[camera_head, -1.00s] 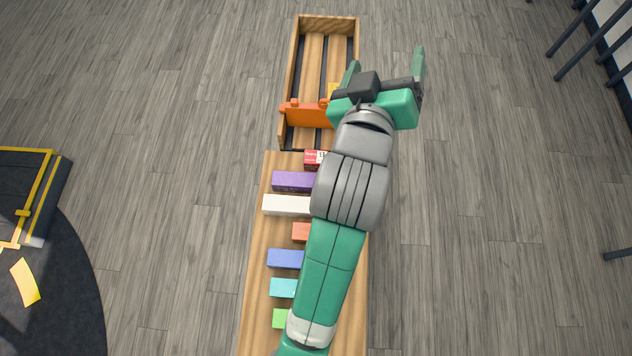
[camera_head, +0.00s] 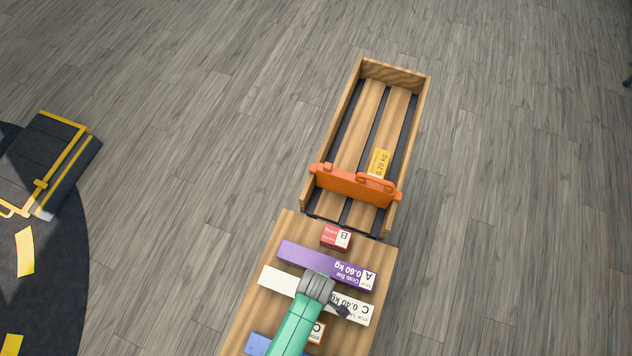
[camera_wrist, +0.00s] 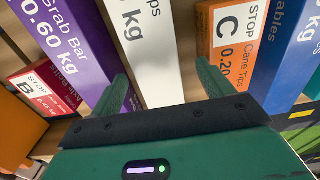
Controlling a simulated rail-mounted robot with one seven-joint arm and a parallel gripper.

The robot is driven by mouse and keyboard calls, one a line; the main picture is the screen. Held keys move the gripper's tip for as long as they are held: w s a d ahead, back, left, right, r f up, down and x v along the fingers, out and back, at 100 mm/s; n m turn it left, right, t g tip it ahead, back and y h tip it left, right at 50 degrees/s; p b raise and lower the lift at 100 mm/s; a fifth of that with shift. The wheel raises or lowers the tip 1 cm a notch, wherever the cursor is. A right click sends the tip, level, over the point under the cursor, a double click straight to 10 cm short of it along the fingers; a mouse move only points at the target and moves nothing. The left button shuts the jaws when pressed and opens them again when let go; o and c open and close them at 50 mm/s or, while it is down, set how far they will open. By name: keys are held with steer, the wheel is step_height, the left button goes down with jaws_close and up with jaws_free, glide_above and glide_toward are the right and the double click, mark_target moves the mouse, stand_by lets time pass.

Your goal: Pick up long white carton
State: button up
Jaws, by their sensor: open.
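The long white carton (camera_head: 279,281), marked C 0.40 kg, lies across the wooden board in the head view, its middle covered by my arm. In the wrist view the white carton (camera_wrist: 152,55) shows between the two green fingers of my gripper (camera_wrist: 163,78). The fingers are spread apart, with nothing clamped. The left finger is on the side of the purple carton, the right on the side of the orange one. I cannot tell how far the fingertips are above or beside the carton.
The purple carton (camera_head: 310,262) lies close beside the white one; a small red carton (camera_head: 336,237) is beyond it. An orange carton (camera_wrist: 232,35) and blue carton (camera_wrist: 288,60) are on the other side. A wooden crate (camera_head: 421,110) with an orange divider (camera_head: 350,186) holds a yellow carton (camera_head: 380,162).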

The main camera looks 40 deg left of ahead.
step_height(320, 180, down, 6)
steer(key=shift+w+a+r+b, duration=0.15)
steer(key=shift+r+b, duration=0.1)
steer(key=shift+b, duration=0.45)
steer(key=shift+c, duration=0.2)
steer(key=shift+r, duration=0.1)
steer(key=c, duration=1.3)
step_height(320, 180, up, 10)
steer(key=p, duration=0.2)
steer(key=shift+p, duration=0.4)
